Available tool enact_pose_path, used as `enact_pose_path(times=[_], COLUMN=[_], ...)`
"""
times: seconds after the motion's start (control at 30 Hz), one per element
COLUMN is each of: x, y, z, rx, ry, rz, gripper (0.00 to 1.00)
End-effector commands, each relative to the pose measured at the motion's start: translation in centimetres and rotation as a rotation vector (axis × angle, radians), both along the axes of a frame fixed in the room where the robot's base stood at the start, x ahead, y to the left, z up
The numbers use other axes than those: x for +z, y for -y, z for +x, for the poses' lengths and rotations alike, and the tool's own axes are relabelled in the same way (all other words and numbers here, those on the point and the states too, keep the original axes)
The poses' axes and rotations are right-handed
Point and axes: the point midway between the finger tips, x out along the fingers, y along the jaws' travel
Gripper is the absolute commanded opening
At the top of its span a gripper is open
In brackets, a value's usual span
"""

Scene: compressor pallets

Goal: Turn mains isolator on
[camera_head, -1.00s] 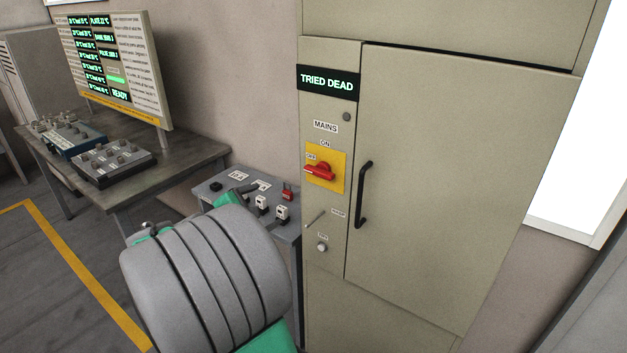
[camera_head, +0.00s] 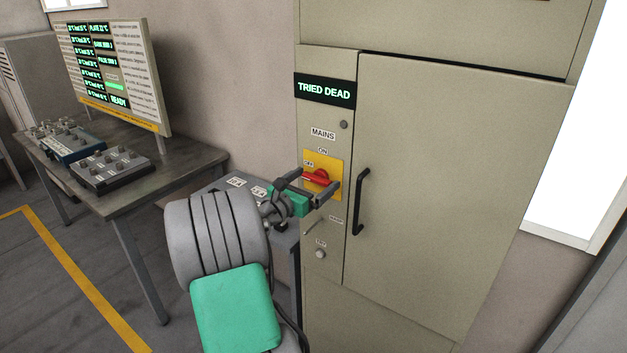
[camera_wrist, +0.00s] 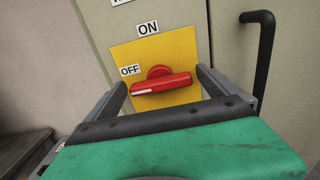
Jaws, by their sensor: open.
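The mains isolator is a red rotary handle (camera_head: 318,177) on a yellow plate (camera_head: 337,164) on the grey cabinet's left panel, under a MAINS label (camera_head: 322,134). In the wrist view the red handle (camera_wrist: 160,84) lies nearly level, its white-marked end at the left near the OFF label (camera_wrist: 130,70). The ON label (camera_wrist: 148,28) is above the plate. My gripper (camera_head: 312,184) is open in front of the plate. In the wrist view its fingers (camera_wrist: 163,88) stand either side of the handle, with no clear contact.
A black door handle (camera_head: 361,202) stands out just right of my gripper. A TRIED DEAD display (camera_head: 325,90) is above the switch. A small lever (camera_head: 312,228) and a knob (camera_head: 320,254) sit below it. A desk with control boxes (camera_head: 110,172) is at the left.

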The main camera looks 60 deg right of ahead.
Motion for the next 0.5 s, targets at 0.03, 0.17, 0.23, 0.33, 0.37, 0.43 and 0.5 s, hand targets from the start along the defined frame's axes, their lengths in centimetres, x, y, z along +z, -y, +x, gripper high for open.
enact_pose_path(times=[0.03, 0.17, 0.23, 0.33, 0.37, 0.43, 0.5], x=[-0.02, -0.03, -0.03, -0.03, -0.03, -0.03, -0.03], y=[-0.02, -0.04, -0.05, -0.06, -0.06, -0.07, -0.07], z=[0.01, 0.02, 0.02, 0.02, 0.02, 0.02, 0.02], rx=[0.000, 0.000, 0.000, 0.000, 0.000, 0.000, 0.000], ry=[0.000, 0.000, 0.000, 0.000, 0.000, 0.000, 0.000], rz=[0.000, 0.000, 0.000, 0.000, 0.000, 0.001, 0.001], gripper=[1.00, 0.90, 0.84, 0.76, 0.74, 0.68, 0.62])
